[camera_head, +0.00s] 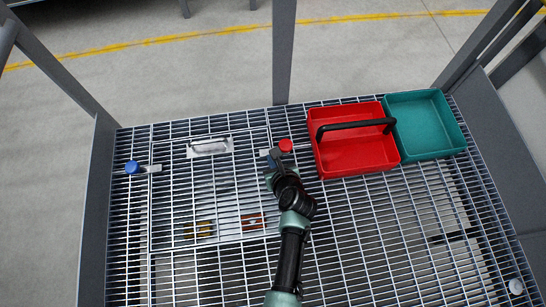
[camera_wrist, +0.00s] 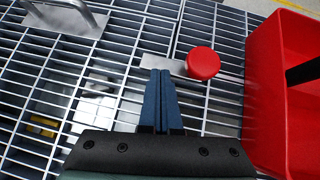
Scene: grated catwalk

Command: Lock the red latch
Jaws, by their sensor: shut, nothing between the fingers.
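The red latch has a round red knob (camera_head: 286,145) on a flat metal bar lying on the grating, just left of the red tray. In the wrist view the knob (camera_wrist: 203,63) sits right of my fingertips, and its bar (camera_wrist: 158,62) runs left and right of it; my fingers may hide part of the bar. My gripper (camera_head: 271,160) is shut and empty, its two blue fingers (camera_wrist: 162,76) together. The fingertips are close to the bar, left of and slightly nearer than the knob; I cannot tell if they touch it.
A red tray (camera_head: 345,155) with a black handle stands right of the knob, with a teal tray (camera_head: 428,150) beyond it. A metal handle (camera_head: 210,147) sits on the hatch panel, and a blue-knobbed latch (camera_head: 132,167) is at its left. Posts and side panels border the grating.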

